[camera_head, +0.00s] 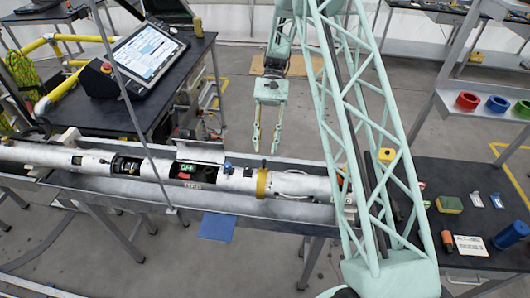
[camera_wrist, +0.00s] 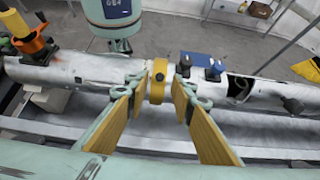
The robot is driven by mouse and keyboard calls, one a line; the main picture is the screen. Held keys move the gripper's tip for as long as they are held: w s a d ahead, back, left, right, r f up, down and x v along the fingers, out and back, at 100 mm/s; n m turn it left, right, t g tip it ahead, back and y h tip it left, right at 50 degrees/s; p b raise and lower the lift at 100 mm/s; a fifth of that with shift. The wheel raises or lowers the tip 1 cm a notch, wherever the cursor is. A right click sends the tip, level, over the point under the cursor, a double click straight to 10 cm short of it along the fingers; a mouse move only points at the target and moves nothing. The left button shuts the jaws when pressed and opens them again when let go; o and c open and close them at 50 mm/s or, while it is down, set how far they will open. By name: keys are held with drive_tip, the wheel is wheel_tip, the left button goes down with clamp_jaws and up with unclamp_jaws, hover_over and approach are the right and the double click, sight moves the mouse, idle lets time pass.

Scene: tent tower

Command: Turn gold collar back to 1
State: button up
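The gold collar (camera_head: 262,183) is a narrow yellow-gold ring around the white tube (camera_head: 220,178), right of the tube's open window. In the wrist view the collar (camera_wrist: 158,82) shows between my fingertips, with a small dark mark on its side. No number on it is legible. My gripper (camera_head: 266,148) is pale green, hangs fingers down beyond the tube, and looks apart from the collar in the head view. In the wrist view my gripper (camera_wrist: 158,90) is open, with a gap on each side of the collar and nothing held.
The tube lies in a grey metal trough (camera_head: 130,190). A raised lid (camera_head: 200,150) stands over the window, which holds a small lit green display (camera_head: 187,167). A monitor (camera_head: 147,52) stands on the dark table at left. Tools lie on the right table (camera_head: 425,180).

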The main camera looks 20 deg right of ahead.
drive_tip(key=v, duration=0.8)
drive_tip(key=shift+w, duration=0.2)
drive_tip(key=shift+d+r, duration=0.15)
drive_tip(key=shift+r, duration=0.1)
drive_tip(key=s+a+r+n+t+h+b, duration=0.1)
drive_tip(key=s+a+r+t+h+b, duration=0.15)
drive_tip(key=s+r, duration=0.75)
drive_tip(key=s+a+r+n+t+h+b, duration=0.15)
drive_tip(key=s+a+r+t+b, duration=0.25)
drive_tip(key=s+r, duration=0.55)
drive_tip(key=s+a+n+t+h+b, duration=0.1)
drive_tip(key=s+n+t+b, duration=0.2)
drive_tip(key=s, duration=2.1)
drive_tip(key=shift+a+f+t+b, duration=0.4)
drive_tip(key=shift+t+b, duration=1)
drive_tip(key=shift+t, duration=0.45)
